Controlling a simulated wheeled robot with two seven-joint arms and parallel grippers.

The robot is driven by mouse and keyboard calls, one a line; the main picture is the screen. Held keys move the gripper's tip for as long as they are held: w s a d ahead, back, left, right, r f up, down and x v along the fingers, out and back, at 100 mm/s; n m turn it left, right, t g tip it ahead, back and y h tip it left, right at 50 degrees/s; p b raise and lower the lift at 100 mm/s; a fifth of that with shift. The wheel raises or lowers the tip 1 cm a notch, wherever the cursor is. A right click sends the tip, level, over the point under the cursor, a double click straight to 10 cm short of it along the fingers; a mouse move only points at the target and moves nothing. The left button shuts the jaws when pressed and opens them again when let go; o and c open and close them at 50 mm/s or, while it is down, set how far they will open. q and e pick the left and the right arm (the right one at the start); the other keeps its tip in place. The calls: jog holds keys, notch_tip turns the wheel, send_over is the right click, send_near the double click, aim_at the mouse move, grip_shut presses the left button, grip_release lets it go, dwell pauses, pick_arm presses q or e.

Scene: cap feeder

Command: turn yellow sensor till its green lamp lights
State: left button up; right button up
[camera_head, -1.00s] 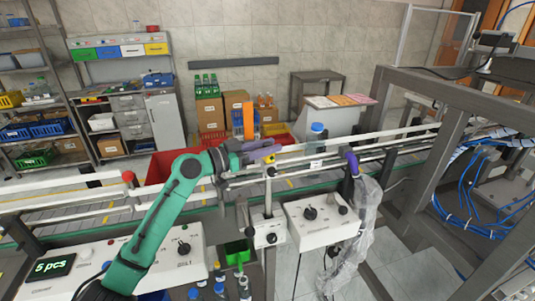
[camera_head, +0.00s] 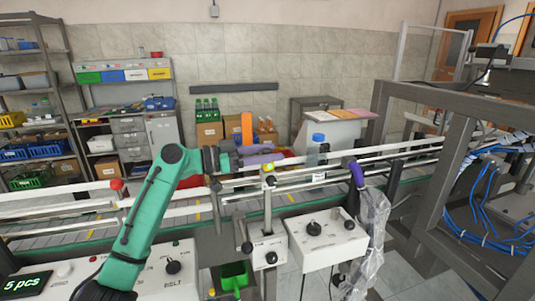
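A small yellow part, which looks like the yellow sensor (camera_head: 268,167), sits at the top of a thin post by the conveyor rails. No lit green lamp can be made out on it at this size. My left gripper (camera_head: 262,155), with purple fingers, is just above and beside it; whether they touch is unclear. The finger gap cannot be made out. My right gripper cannot be made out in this view.
A bottle with a blue cap (camera_head: 317,148) stands on the conveyor, right of the sensor. White control boxes with black knobs (camera_head: 314,228) are in front. A purple part (camera_head: 357,174) with clear plastic hanging from it is to the right. A metal frame (camera_head: 455,150) stands at far right.

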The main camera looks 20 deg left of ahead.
pick_arm(q)
jog(key=shift+s+a+f, duration=0.1)
jog(key=shift+s+a, duration=0.05)
jog(key=shift+a, duration=0.15)
jog(key=b+v, duration=0.5)
jog(key=v, duration=0.9)
jog(key=shift+b, duration=0.35)
